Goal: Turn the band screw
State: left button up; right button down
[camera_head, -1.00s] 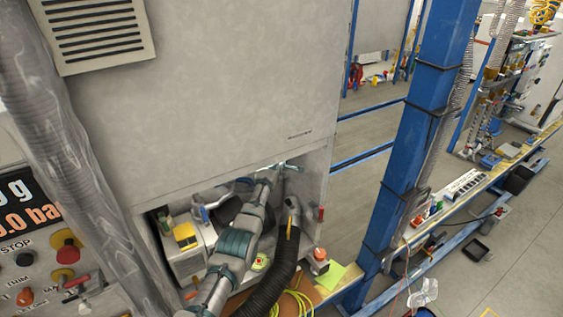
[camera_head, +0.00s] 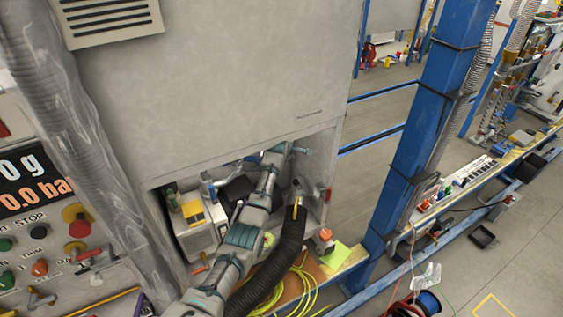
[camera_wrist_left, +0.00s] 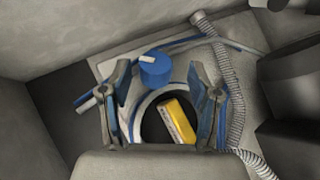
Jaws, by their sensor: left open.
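My left gripper (camera_head: 286,149) reaches up into the open bay under the grey cabinet. In the left wrist view the left gripper (camera_wrist_left: 159,75) is open, with one finger on each side of the picture and nothing held between them. A blue round knob (camera_wrist_left: 155,72) with a pale bar on top shows between the fingertips; I cannot tell whether they touch it. A dark round opening lies below the knob, with a yellow block (camera_wrist_left: 178,120) showing in it. I cannot pick out a band screw with certainty. My right gripper is not in view.
The grey cabinet wall (camera_head: 230,80) hangs over the bay. A black ribbed hose (camera_head: 272,262) runs beside my arm. A ribbed grey hose (camera_wrist_left: 232,105) passes right of the gripper. A control panel (camera_head: 40,225) stands left; a blue post (camera_head: 420,130) stands right.

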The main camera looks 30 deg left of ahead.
pick_arm(q)
jog(key=s+d, duration=0.4)
jog(key=s, duration=0.9)
jog(key=shift+r, duration=0.4)
